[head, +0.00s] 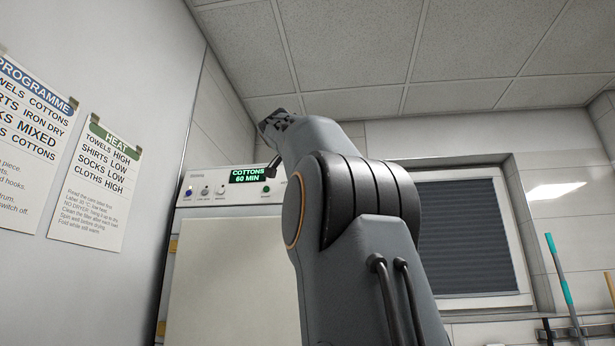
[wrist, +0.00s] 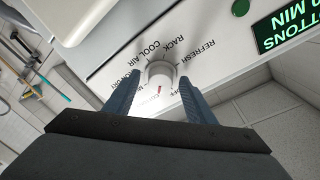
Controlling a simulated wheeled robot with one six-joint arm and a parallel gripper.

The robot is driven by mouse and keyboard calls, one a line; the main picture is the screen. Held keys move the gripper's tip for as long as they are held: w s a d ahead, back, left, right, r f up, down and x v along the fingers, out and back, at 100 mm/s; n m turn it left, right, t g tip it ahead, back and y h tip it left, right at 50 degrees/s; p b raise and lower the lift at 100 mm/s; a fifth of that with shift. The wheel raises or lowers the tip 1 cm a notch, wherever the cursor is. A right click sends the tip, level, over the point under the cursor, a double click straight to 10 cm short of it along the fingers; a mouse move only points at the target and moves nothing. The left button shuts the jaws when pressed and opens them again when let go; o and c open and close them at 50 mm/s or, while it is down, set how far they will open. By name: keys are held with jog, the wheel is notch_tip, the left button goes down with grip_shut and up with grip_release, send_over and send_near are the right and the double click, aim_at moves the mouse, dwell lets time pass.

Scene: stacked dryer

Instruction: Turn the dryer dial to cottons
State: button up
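The dryer dial (wrist: 160,72) is a round white knob on the white control panel, seen upside down in the wrist view. Its red mark points toward a faint label at the lower side of the picture, which looks like cottons but is washed out. My gripper (wrist: 160,78) has its two blue-grey fingers on either side of the dial, with a small gap visible on both sides. The dryer's display (head: 250,175) reads COTTONS 60 MIN in green, and part of it shows in the wrist view (wrist: 287,27). In the head view my arm hides the dial.
The white dryer (head: 232,270) stands behind my arm. Programme (head: 32,140) and heat (head: 97,186) posters hang on the left wall. A shuttered window (head: 465,235) and mop handles (head: 562,280) are at the right.

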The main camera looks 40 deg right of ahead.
jog(key=b+v, duration=0.2)
jog(key=v, duration=0.5)
jog(key=shift+s+a+b, duration=0.25)
jog(key=shift+a+b, duration=0.05)
dwell(0.4)
